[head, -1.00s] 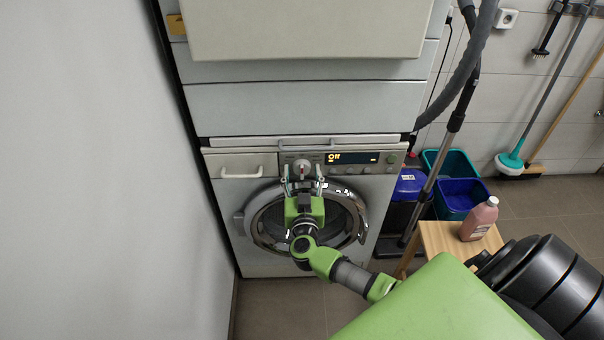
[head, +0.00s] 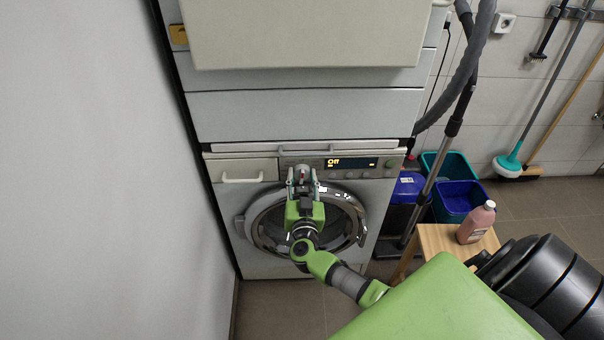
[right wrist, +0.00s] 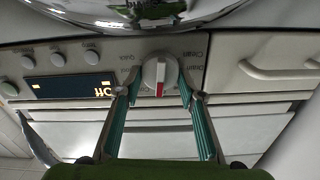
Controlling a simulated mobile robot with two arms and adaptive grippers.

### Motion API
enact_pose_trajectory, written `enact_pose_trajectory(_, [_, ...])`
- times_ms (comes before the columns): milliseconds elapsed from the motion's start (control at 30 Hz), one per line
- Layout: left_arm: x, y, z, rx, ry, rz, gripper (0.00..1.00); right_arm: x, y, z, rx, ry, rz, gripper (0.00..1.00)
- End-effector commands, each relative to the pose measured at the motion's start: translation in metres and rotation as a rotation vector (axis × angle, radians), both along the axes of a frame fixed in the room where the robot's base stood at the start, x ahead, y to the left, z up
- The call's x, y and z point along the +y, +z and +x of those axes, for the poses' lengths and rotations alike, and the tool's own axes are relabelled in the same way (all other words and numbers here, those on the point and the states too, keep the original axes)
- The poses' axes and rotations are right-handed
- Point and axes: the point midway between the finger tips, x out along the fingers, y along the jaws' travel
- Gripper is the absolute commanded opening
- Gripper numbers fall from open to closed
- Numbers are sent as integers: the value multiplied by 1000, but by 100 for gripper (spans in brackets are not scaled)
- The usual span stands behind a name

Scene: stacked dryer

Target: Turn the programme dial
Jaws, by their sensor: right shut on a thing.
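The programme dial (right wrist: 160,76) is a round pale knob with a red mark, on the washing machine's front panel; in the right wrist view its red mark points down in the picture. My right gripper (head: 303,177) is at the dial, and in the right wrist view its two fingertips (right wrist: 158,86) sit on either side of the knob, shut on it. In the head view the gripper largely covers the dial. The display (head: 351,163) beside the dial reads "Off". My left gripper is not in view.
The round door (head: 350,215) is below the panel, and a drawer handle (head: 242,180) is left of the dial. A grey wall stands close on the left. A wooden stool (head: 437,240) with a pink bottle (head: 476,223) and blue bins (head: 459,197) are on the right.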

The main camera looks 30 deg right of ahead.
Motion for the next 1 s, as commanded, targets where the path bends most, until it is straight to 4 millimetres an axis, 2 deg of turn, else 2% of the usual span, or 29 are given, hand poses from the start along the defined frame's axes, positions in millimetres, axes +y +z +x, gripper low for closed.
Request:
enact_pose_trajectory(33, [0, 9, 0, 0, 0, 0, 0, 1, 2, -1, -13, -1, 32, 14])
enact_pose_trajectory(100, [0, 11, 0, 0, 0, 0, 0, 1, 1, -1, -39, -1, 73, 14])
enact_pose_trajectory(500, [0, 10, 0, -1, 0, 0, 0, -1, -2, -2, -169, 0, 281, 14])
enact_pose_trajectory(1000, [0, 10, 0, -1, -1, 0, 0, -1, -2, -1, -211, 0, 348, 14])
